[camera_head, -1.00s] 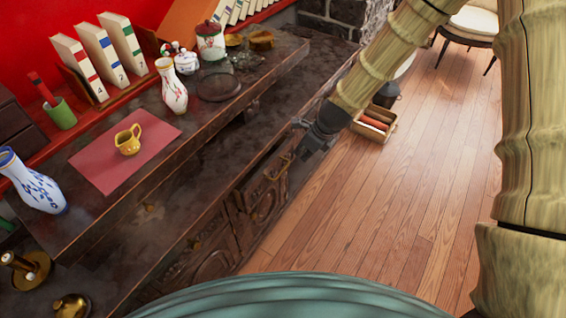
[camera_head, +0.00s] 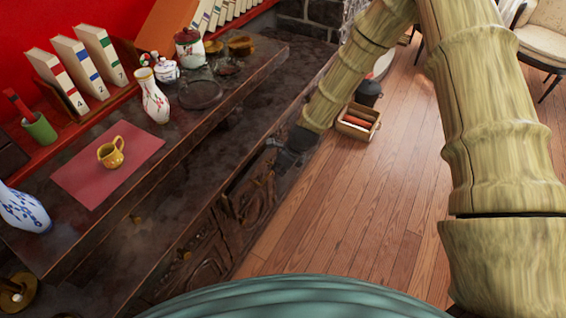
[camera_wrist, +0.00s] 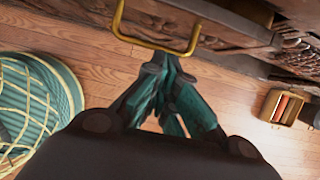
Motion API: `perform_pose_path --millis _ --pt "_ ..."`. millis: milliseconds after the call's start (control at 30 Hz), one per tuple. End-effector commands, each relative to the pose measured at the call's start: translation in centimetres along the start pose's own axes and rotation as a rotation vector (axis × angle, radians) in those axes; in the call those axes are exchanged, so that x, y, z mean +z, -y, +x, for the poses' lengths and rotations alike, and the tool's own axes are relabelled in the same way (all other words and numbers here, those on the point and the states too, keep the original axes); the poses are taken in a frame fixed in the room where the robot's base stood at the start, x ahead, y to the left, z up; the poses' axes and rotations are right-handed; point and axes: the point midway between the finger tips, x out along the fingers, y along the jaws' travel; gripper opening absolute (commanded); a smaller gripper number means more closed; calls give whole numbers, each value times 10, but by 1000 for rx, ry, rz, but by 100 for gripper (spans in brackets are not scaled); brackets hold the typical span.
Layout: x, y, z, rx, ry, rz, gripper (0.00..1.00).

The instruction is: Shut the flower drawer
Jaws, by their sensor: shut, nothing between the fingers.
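The dark wooden sideboard (camera_head: 290,112) has carved fronts along its side. One carved front (camera_head: 252,196) lies just below my gripper (camera_head: 285,158) in the head view. I cannot tell from here how far that drawer stands out. In the wrist view a U-shaped brass handle (camera_wrist: 150,43) crosses just ahead of my gripper (camera_wrist: 168,58), on a dark carved front (camera_wrist: 215,28). My gripper is shut and empty, with its tips close to the handle bar. I cannot tell whether they touch. In the head view my gripper and arm hide the handle.
A yellow pitcher (camera_head: 111,152) stands on a red mat (camera_head: 75,180). A flowered vase (camera_head: 153,97), jars and books stand behind. A small wooden crate (camera_head: 357,122) sits on the floor beyond my arm.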

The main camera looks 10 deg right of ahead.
Motion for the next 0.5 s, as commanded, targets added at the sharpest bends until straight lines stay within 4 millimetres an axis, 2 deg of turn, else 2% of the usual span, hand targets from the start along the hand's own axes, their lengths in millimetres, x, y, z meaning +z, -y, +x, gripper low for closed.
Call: perform_pose_path --millis 100,300,500 --pt "0 -1 14 1 -1 1 0" --pt "24 0 20 0 0 -3 0" --pt "35 0 26 -1 0 0 0"
